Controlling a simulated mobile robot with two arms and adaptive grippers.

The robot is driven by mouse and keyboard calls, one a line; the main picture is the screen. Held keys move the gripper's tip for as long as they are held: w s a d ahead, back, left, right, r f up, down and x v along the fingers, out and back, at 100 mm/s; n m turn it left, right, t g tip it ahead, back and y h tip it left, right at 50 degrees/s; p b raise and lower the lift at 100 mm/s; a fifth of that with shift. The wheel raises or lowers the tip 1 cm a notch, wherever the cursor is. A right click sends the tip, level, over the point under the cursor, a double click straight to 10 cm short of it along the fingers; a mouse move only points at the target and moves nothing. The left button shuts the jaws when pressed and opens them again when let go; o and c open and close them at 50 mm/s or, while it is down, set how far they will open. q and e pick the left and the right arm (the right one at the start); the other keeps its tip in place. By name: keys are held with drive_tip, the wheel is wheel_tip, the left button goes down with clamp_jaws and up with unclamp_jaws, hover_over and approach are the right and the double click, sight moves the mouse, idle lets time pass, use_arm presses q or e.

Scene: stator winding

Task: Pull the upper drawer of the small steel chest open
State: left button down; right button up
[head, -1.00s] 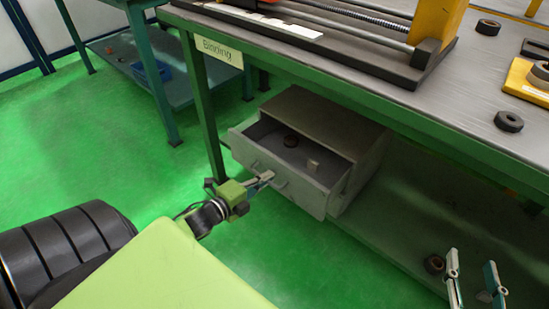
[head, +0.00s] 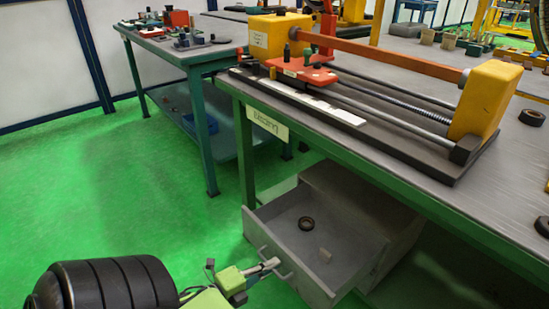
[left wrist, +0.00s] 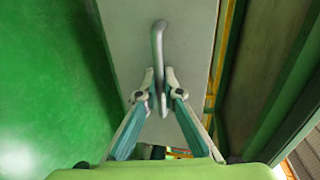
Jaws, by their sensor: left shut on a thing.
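The small steel chest (head: 365,207) sits on the shelf under the workbench. Its upper drawer (head: 312,279) stands well out from the chest, and its inside shows. A dark ring (head: 306,223) and a small light block (head: 325,256) lie in it. My left gripper (head: 271,265) is at the drawer front, shut on the bar handle (head: 276,262). In the left wrist view the two fingers (left wrist: 161,88) close around the handle (left wrist: 157,45) from both sides. My right gripper does not show.
The workbench (head: 350,145) with a "Binding" label (head: 267,123) stands above the chest, its green leg (head: 245,155) close to the drawer's left side. A winding machine (head: 390,90) is on top. Green floor (head: 160,220) to the left is clear.

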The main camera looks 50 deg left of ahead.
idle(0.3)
use_arm(q)
drive_tip(key=c, duration=2.5)
unclamp_jaws()
drive_tip(key=shift+s, duration=0.15)
drive_tip(key=v, duration=1.1)
drive_tip(key=shift+s+r, duration=0.1)
drive_tip(key=shift+s, duration=0.3)
